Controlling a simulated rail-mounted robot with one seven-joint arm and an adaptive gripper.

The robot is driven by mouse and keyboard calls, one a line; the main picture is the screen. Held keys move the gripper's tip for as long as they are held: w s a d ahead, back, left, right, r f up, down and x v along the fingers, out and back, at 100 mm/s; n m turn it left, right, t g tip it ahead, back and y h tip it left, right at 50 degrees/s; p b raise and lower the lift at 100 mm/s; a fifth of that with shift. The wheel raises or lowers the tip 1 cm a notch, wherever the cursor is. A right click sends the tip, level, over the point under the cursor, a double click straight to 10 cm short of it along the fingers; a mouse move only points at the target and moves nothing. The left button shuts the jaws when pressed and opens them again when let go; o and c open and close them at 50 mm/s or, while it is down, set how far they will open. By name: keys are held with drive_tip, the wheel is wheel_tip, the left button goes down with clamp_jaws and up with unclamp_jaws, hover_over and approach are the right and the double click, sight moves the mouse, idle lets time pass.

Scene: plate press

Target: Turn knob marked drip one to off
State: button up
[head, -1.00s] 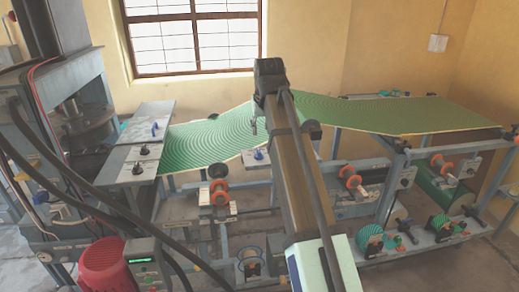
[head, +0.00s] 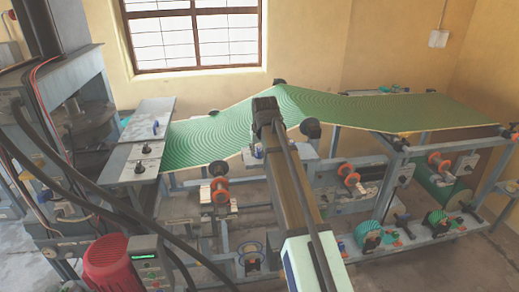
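Several knobs show in the head view, but no marking can be read, so I cannot tell which is drip one. Two black knobs, an upper one (head: 146,149) and a lower one (head: 139,167), sit on the grey panel (head: 128,160) at left. A blue handle (head: 155,127) stands on the plate behind them. Another black knob (head: 404,180) is on the frame at right. My arm reaches up from the bottom centre, and its far end lies in front of the green sheet. My gripper's fingers are hidden behind it.
A wide green patterned sheet (head: 215,137) runs over the blue-grey frame (head: 335,142). A tall press (head: 85,115) stands at left, with black hoses before it. A red motor (head: 105,263) and a control box with a green display (head: 147,256) are at lower left. Orange-and-black rollers (head: 219,190) hang below.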

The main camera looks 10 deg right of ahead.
clamp_jaws()
drive_tip(key=shift+n, duration=0.4)
drive_tip(key=n, duration=0.1)
drive_tip(key=n+y, duration=0.1)
drive_tip(key=n, duration=0.1)
drive_tip(key=n+y, duration=0.1)
drive_tip(key=shift+w+d+n+b, duration=0.15)
drive_tip(key=shift+d+n+b, duration=0.15)
drive_tip(key=n+g+y, duration=0.1)
drive_tip(key=n, duration=0.3)
drive_tip(key=shift+w+d+b, duration=0.1)
drive_tip(key=shift+d+b, duration=0.05)
drive_tip(key=shift+b, duration=0.2)
drive_tip(key=shift+n+g, duration=0.3)
drive_tip(key=shift+n, duration=0.1)
